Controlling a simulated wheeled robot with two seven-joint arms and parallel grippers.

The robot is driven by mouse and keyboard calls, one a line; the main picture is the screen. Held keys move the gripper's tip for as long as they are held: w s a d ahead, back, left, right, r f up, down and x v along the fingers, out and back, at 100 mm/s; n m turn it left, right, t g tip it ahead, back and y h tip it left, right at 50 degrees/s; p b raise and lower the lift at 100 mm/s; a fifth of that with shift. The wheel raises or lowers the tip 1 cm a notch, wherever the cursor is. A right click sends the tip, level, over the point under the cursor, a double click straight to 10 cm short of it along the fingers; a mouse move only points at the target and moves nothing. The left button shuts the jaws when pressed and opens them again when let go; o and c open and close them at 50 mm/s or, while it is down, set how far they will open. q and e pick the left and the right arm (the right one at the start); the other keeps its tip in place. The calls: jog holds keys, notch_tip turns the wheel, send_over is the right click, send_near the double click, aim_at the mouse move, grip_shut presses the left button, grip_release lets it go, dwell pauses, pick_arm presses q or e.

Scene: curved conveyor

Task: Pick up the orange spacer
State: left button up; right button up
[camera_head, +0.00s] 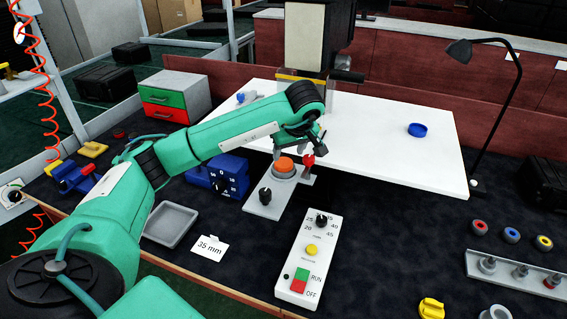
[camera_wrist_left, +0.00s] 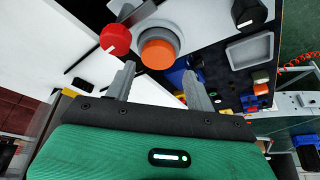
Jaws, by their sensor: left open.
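The orange spacer (camera_head: 285,163) sits on top of a round grey holder on a small grey plate (camera_head: 264,209), just below the white board's front edge. It also shows in the left wrist view (camera_wrist_left: 157,54), with the grey holder around and behind it. My left gripper (camera_head: 300,146) is above and close to the spacer, fingers pointing down. In the left wrist view its two fingers (camera_wrist_left: 159,72) are spread apart with nothing between them, and the spacer shows beyond the fingertips. My right gripper is not in view.
A red knob (camera_head: 308,161) stands right beside the spacer, and a black knob (camera_head: 265,195) is on the same plate. A blue dial box (camera_head: 219,175) is to the left, a white control panel (camera_head: 309,262) in front. The white board (camera_head: 385,150) lies behind.

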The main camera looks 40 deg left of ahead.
pick_arm(q)
jog(key=shift+p+x, duration=1.2)
jog(key=shift+x, duration=1.55)
jog(key=shift+w+f, duration=0.2)
jog(key=shift+a, duration=0.1)
jog(key=c, duration=0.6)
jog(key=shift+r, duration=0.1)
notch_tip(320, 180, up, 11)
jog(key=b, duration=0.3)
notch_tip(320, 180, up, 9)
send_over(285, 164)
jog(key=shift+s+d, duration=0.15)
jog(key=shift+d, duration=0.1)
